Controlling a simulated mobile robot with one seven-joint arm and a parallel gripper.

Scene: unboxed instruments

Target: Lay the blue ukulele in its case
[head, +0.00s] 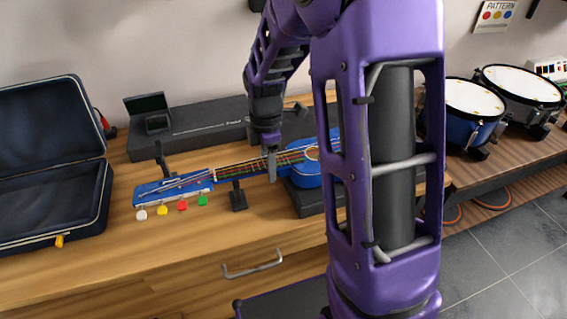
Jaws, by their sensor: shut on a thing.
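The blue ukulele (307,174) lies across the wooden bench with its headstock to the left and its body to the right. Its tuning pegs are white, yellow, red and green. My gripper (271,165) points down and is shut on the neck, near where it meets the body. Part of the body is hidden behind my arm. The ukulele is at or just above a dark stand with small black supports; I cannot tell if it touches them. The open dark case (103,200) stands at the left of the bench, lid up at the back. Its visible interior is empty.
A long black box (190,132) with a small open black box (150,108) lies along the wall behind the ukulele. Blue and black drums (472,112) stand on a shelf at the right. A drawer handle (252,266) is on the bench front.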

